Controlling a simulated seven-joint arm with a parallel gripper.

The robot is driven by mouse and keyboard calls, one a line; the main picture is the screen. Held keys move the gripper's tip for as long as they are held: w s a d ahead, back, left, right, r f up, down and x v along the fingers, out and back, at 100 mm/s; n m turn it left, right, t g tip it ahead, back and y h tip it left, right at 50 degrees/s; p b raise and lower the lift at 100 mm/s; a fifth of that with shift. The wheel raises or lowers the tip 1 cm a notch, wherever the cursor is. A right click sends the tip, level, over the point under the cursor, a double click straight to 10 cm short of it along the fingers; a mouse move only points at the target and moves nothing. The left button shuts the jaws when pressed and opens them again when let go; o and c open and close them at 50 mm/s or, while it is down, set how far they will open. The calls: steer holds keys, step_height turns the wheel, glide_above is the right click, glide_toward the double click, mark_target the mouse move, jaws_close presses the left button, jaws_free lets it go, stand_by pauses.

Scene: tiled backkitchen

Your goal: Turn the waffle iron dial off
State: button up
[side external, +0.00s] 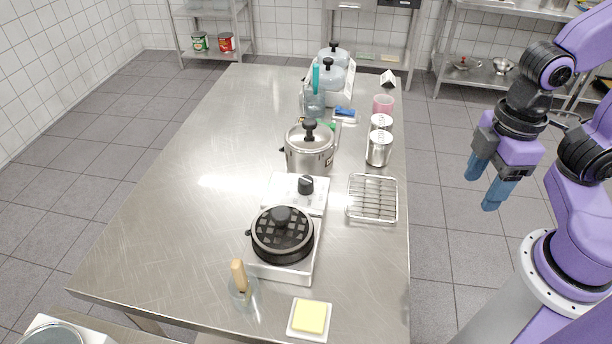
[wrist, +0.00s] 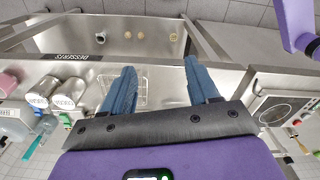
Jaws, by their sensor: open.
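The waffle iron (side external: 268,268) stands on the steel table in the side view, with a round dark grid plate and a black knob on top. Behind it is a pale panel (side external: 283,196) with a black dial (side external: 306,185); the dial's setting is too small to read. My gripper (side external: 483,188) is open and empty, with blue fingers pointing down, off the right edge of the table and well apart from the dial. In the wrist view my open fingers (wrist: 160,70) show with nothing between them. I cannot make out the waffle iron or dial in that view.
A wire rack (side external: 372,198) lies right of the dial panel, also seen in the wrist view (wrist: 122,91). A lidded pot (side external: 309,155) stands just behind the panel, canisters (side external: 378,150) to its right. A glass with a wooden handle (side external: 240,285) and butter (side external: 310,317) are in front.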

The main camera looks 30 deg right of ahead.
steer(key=w+a+r+m, duration=0.5)
steer(key=w+a+m, duration=0.5)
steer(key=w, duration=0.4)
steer(key=m, duration=0.7)
glide_toward(305, 180)
step_height(305, 180, down, 9)
steer(key=shift+w+a+f, duration=0.1)
steer(key=shift+c, duration=0.2)
steer(key=shift+n, duration=0.3)
steer(key=c, duration=1)
